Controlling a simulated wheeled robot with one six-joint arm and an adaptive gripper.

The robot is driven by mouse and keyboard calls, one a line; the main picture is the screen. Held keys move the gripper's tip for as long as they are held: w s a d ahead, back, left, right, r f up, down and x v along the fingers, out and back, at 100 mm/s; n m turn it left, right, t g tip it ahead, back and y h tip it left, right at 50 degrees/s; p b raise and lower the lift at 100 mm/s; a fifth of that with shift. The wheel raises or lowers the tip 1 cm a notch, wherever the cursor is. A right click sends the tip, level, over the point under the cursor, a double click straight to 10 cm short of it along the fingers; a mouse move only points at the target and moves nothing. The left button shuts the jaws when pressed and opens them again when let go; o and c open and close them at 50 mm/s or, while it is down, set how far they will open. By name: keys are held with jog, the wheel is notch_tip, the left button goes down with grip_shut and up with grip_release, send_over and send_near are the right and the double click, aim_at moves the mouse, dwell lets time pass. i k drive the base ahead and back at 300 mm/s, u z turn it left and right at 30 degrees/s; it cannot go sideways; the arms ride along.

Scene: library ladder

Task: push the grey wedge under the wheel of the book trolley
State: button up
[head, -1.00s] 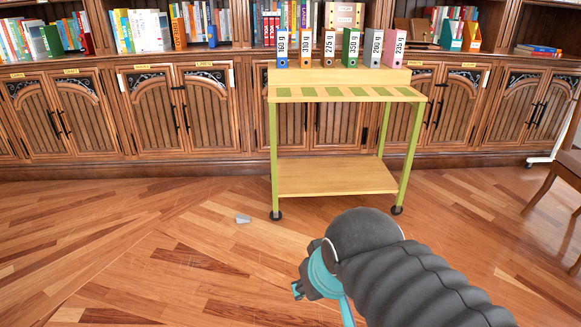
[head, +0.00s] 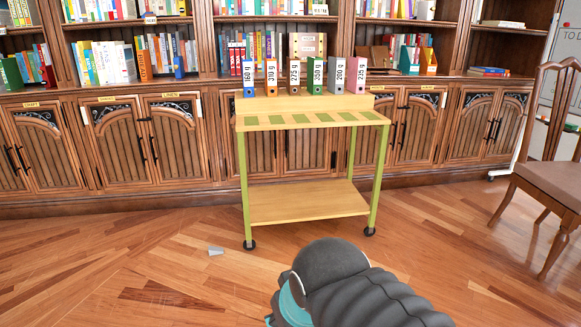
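The grey wedge (head: 216,250) lies on the wooden floor in the head view, a short way left of the trolley's front left wheel (head: 249,244) and apart from it. The book trolley (head: 309,204) has green legs, a yellow top and a lower shelf, and stands before the bookcase. Its front right wheel (head: 369,231) also shows. My arm reaches in from the bottom edge, in front of the trolley. Only a turquoise part near its end shows at the bottom; my gripper's fingers are out of the picture.
Several labelled binders (head: 313,77) stand along the trolley's top. The wooden bookcase (head: 60,150) runs behind it. A chair (head: 545,185) stands at the right. The floor left of the wedge is clear.

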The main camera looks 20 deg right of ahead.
aim_at(213, 251)
jog(key=u, duration=0.05)
jog(key=i, duration=2.4)
jog(key=z, duration=0.5)
